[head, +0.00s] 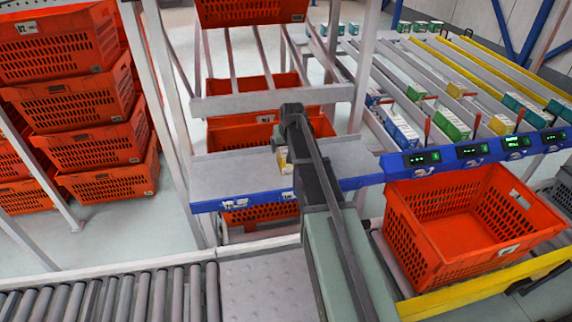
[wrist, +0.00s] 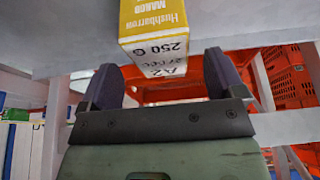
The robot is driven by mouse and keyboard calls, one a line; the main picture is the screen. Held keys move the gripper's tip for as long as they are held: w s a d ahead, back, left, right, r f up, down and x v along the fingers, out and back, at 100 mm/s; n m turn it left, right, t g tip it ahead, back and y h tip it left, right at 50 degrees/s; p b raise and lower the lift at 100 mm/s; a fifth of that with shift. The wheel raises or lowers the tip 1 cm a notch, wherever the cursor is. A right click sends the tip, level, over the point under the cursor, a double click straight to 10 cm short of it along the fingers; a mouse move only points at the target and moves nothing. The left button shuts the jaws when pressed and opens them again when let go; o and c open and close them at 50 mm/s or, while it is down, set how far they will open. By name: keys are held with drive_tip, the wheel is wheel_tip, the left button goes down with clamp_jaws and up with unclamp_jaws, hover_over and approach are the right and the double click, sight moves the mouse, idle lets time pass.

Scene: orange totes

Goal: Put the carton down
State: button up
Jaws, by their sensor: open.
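The carton (wrist: 153,22) is yellow and white, with printed text on it. In the wrist view it is at the top centre, against a pale grey surface. My gripper (wrist: 163,68) is open, with one dark finger on each side of the carton's near end. Gaps show between the fingers and the carton. In the head view a small yellow part of the carton (head: 283,160) shows at the grey shelf (head: 232,178), beside my dark arm. My arm hides the rest of it, and the fingers are not clear there.
An empty orange tote (head: 440,262) stands at the right below a blue rail with green displays (head: 420,159). Lanes of cartons (head: 452,122) lie behind the rail. Stacked orange totes (head: 85,85) stand at the left. A roller conveyor (head: 110,298) runs along the front left.

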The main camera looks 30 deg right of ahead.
sight(286, 149)
drive_tip(key=b+x, duration=0.4)
drive_tip(key=x, duration=0.1)
drive_tip(key=shift+f+b, duration=0.2)
drive_tip(key=shift+b, duration=0.1)
drive_tip(key=shift+r, duration=0.25)
drive_tip(key=c, duration=1.2)
wheel_tip(286, 149, up, 20)
drive_tip(key=p, duration=2)
